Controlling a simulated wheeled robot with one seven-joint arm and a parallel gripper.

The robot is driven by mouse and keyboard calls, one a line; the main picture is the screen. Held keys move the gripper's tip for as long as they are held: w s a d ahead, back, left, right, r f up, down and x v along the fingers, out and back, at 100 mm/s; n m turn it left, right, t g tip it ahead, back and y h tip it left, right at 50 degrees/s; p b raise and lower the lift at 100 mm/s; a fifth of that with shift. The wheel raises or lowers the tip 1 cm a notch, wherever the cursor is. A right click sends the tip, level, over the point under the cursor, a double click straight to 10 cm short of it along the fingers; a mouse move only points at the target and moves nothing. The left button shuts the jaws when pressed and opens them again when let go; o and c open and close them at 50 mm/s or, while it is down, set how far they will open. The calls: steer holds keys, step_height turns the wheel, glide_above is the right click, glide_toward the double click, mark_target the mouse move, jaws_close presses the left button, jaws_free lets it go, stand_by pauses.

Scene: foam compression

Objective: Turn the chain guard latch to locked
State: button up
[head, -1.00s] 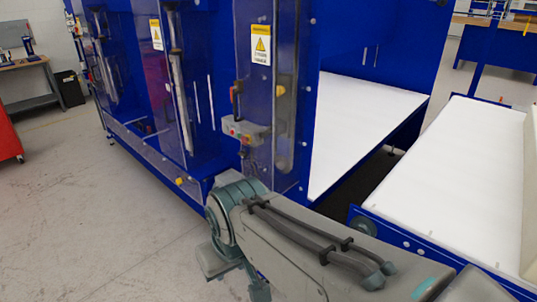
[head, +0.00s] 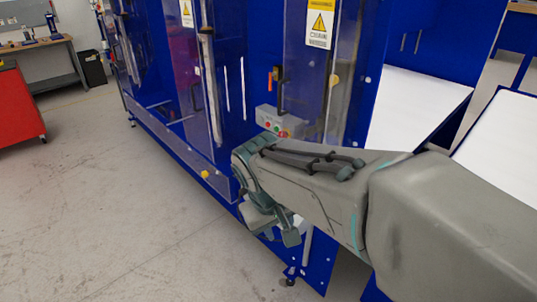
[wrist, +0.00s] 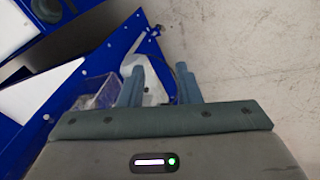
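The blue machine (head: 225,25) has clear guard panels along its front. On it, a small upright handle (head: 279,76), black with a red-orange part beside it, sits above a grey button box (head: 275,122); I cannot tell for sure whether this is the chain guard latch or which way it is turned. My gripper (head: 277,231) hangs low in front of the machine, below the button box and apart from the handle. In the wrist view, my gripper's (wrist: 160,84) two fingers stand apart with nothing held between them. The latch is not recognisable in the wrist view.
White conveyor surfaces (head: 415,105) lie to the right. A red cabinet (head: 18,103) stands far left. The concrete floor (head: 110,200) in front is clear.

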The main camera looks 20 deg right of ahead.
steer(key=w+d+f+g+h+b, duration=0.1)
steer(key=w+d+f+h+b, duration=0.35)
steer(key=w, duration=0.35)
steer(key=w+a+f+n+t+h+b, duration=0.1)
steer(key=w+n+t+h+b, duration=0.15)
steer(key=w+h, duration=0.45)
steer(key=w+a+f+n+t+h+b, duration=0.1)
steer(key=w+a+t+h+b, duration=0.15)
steer(key=w, duration=0.95)
steer(key=p+x, duration=0.2)
steer(key=x, duration=1.2)
steer(key=shift+s+r, duration=0.15)
steer(key=shift+s, duration=0.15)
steer(key=c, duration=0.6)
